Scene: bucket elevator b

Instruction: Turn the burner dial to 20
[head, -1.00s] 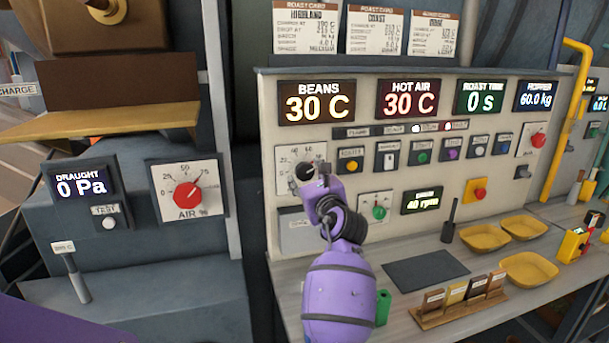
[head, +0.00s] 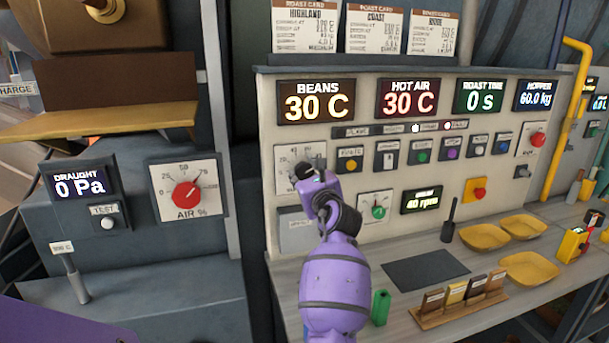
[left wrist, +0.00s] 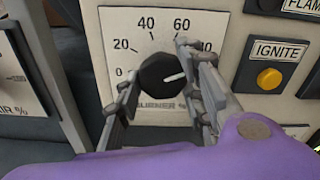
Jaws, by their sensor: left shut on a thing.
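In the head view, my left gripper (head: 313,178) covers the knob, and only part of the burner plate (head: 289,155) shows. My right gripper is not in view.
The ignite button (left wrist: 269,78) sits just right of the burner plate. The red air dial (head: 186,195) is on the box at left. A green knob (head: 379,212) is below right of my gripper. Yellow trays (head: 483,238) and a card rack (head: 462,298) stand on the counter.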

